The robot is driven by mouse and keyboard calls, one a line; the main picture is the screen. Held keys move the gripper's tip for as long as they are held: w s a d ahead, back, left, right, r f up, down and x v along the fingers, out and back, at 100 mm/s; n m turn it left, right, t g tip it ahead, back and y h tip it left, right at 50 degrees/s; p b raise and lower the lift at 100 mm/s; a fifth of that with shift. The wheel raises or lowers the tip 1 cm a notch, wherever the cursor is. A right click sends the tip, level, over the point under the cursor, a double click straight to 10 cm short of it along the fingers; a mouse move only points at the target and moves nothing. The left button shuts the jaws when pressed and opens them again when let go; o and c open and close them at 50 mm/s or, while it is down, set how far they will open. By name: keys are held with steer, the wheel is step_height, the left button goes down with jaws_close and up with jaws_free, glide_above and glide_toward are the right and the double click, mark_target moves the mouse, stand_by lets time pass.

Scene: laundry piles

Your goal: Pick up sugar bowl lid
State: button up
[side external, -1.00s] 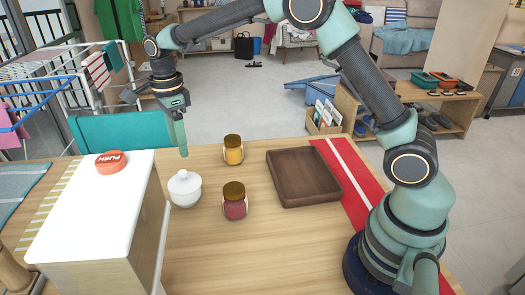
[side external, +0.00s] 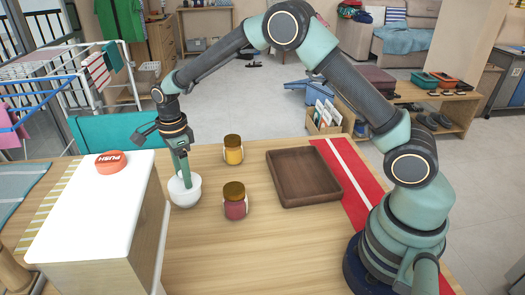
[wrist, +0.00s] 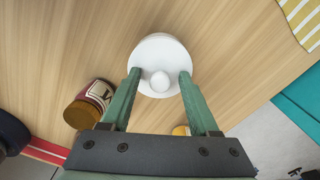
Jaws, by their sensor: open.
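The white sugar bowl (side external: 184,197) stands upright on the wooden table, right of the white box. Its lid (wrist: 159,53) is on it, with a round knob (wrist: 159,81) on top. My gripper (side external: 186,184) points down at the bowl; in the side view its fingers overlap the lid and partly hide it. In the wrist view my gripper (wrist: 158,74) is open, with one finger on each side of the knob and visible gaps between. I cannot tell whether the fingertips touch the lid.
A red jar (side external: 235,203) stands close to the bowl's right, and a yellow jar (side external: 233,151) behind. The white box (side external: 92,205) with a red PUSH button (side external: 109,162) is at left.

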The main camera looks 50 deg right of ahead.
jaws_close()
steer(key=shift+r, duration=0.1)
step_height(320, 180, up, 19)
steer(key=shift+m, duration=0.3)
step_height(320, 180, down, 19)
steer(key=shift+a+r, duration=0.1)
steer(key=shift+r, duration=0.1)
stand_by(0.6)
